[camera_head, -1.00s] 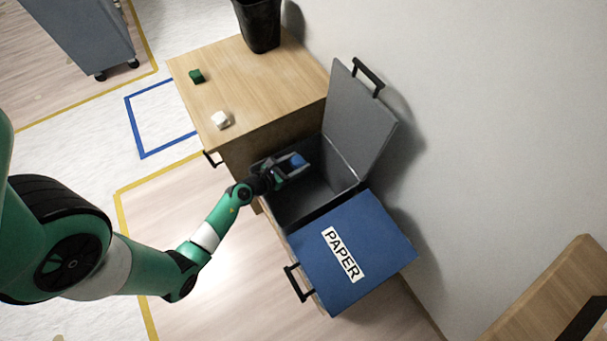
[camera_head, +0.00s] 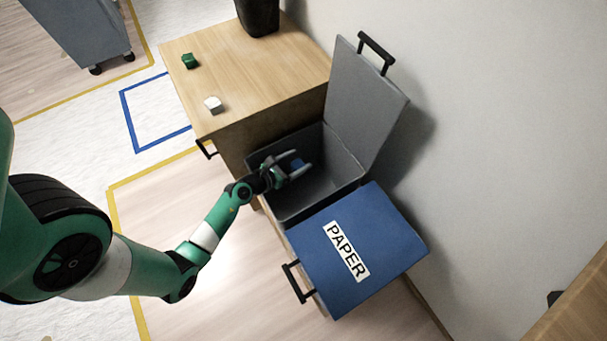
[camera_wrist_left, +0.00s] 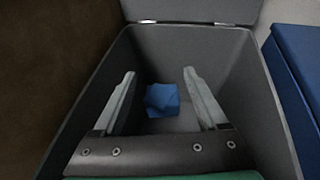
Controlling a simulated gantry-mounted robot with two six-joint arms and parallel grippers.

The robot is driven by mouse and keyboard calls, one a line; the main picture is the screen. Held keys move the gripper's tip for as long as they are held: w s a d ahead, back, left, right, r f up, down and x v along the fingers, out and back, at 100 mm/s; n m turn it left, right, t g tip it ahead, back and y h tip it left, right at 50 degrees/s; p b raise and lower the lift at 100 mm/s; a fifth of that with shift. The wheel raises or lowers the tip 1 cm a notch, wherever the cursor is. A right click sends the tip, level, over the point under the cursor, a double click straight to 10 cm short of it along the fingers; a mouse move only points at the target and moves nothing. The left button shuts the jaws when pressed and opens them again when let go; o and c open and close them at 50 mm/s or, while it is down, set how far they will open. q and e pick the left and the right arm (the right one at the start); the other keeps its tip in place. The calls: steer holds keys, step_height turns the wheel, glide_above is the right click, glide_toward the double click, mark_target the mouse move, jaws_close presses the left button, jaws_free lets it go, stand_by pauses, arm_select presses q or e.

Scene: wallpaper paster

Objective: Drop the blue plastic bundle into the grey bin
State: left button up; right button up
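The grey bin (camera_head: 340,165) stands open, with its grey lid (camera_head: 362,100) raised against the wall. My left gripper (camera_head: 302,162) is inside the bin's opening, with its two fingers spread apart. My right gripper is in neither view.
A blue-lidded bin marked PAPER (camera_head: 375,240) stands beside the grey bin, its lid shut. A wooden cabinet (camera_head: 255,75) adjoins on the other side, bearing a green block (camera_head: 190,61), a white block (camera_head: 213,104) and a black container (camera_head: 258,15).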

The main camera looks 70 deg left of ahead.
arm_select(q)
steer(key=shift+o, duration=1.2)
steer(key=p+v, duration=0.2)
steer(key=v, duration=0.9)
steer(key=shift+s, duration=0.25)
steer(key=shift+d+r, duration=0.1)
steer(key=shift+r, duration=0.05)
